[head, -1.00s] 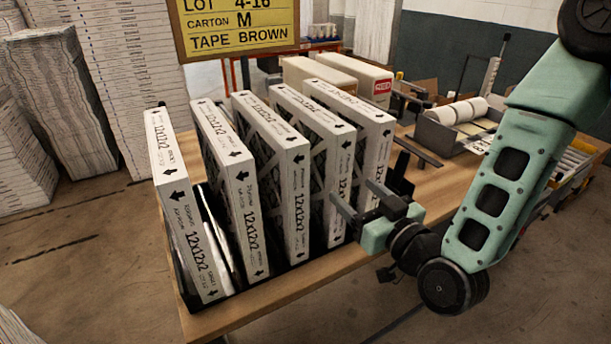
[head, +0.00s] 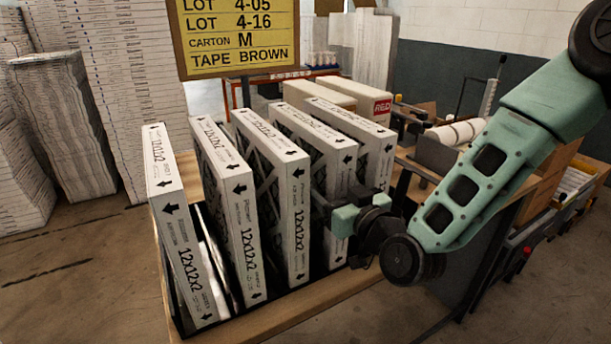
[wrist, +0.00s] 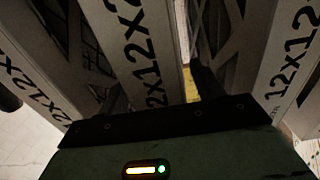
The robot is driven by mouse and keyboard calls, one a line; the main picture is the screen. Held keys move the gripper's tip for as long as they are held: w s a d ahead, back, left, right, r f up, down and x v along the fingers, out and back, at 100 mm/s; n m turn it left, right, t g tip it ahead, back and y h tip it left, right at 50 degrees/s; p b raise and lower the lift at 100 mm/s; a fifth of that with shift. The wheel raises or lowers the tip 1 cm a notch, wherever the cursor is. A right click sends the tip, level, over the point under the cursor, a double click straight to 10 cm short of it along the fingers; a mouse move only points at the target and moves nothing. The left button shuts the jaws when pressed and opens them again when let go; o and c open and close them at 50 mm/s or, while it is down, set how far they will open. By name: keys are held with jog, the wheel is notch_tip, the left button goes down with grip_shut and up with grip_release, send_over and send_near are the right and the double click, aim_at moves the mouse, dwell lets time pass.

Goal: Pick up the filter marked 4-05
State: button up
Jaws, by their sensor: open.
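Several white cardboard-edged filters printed 12x12x2 stand upright, spaced apart, in a black rack (head: 262,310) on a wooden table. In the head view the leftmost filter (head: 185,240) leans slightly; the others include the second (head: 228,205), the third (head: 285,205), the fourth (head: 335,165) and the rightmost (head: 378,150). I cannot read 4-05 on any filter. My gripper (head: 340,197) is open at the front of the fourth filter, partly covering it. In the wrist view a filter edge (wrist: 150,50) stands ahead of the palm, with a dark finger just right of it; contact cannot be told.
A yellow sign (head: 238,38) above reads LOT 4-05, LOT 4-16, CARTON M, TAPE BROWN. Cream boxes (head: 335,95) stand behind the rack. Paper rolls (head: 455,133) lie at right on the table. Tall white stacks (head: 110,90) stand behind at left.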

jog(key=shift+x, duration=0.85)
jog(key=c, duration=1.1)
jog(key=shift+r, duration=0.1)
jog(key=shift+c, duration=0.2)
